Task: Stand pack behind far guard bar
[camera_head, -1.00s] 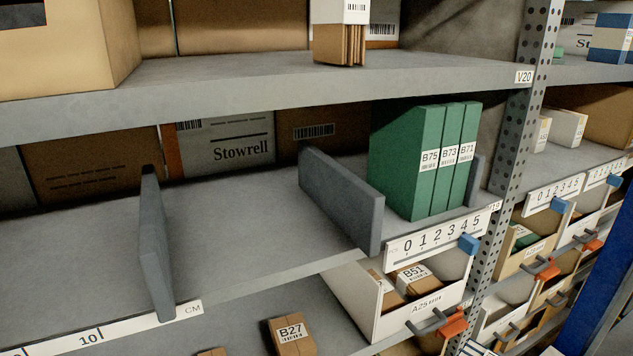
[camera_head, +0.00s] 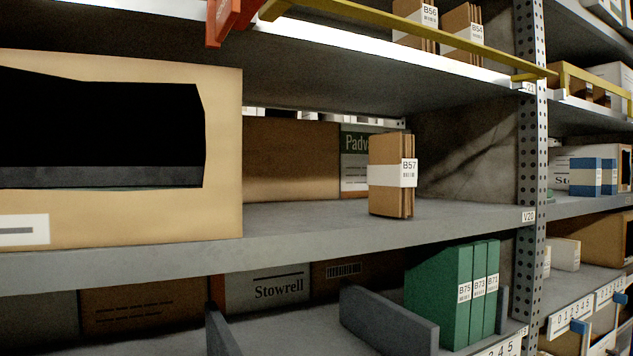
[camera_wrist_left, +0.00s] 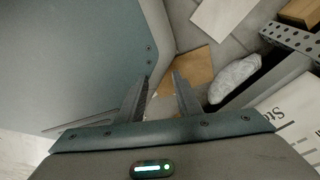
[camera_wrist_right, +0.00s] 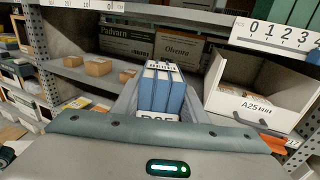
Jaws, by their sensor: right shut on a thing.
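A blue pack (camera_wrist_right: 162,88) with a white label band shows in the right wrist view. My right gripper (camera_wrist_right: 160,98) is shut on it, a finger on each side, and its near end is partly hidden by the gripper body. My left gripper (camera_wrist_left: 160,88) is open and empty in the left wrist view, above the floor. A yellow guard bar (camera_head: 400,46) runs along the front of the upper shelf in the head view. Another yellow bar (camera_head: 596,84) fronts the neighbouring bay at right. Neither gripper shows in the head view.
Brown packs B56 (camera_head: 415,22) and B54 (camera_head: 463,32) stand behind the nearer yellow bar. Pack B57 (camera_head: 390,178) stands on the shelf below. A perforated upright (camera_head: 531,150) separates the bays. An orange part (camera_head: 232,18) hangs at top left. A white bin (camera_wrist_right: 248,95) is right of the held pack.

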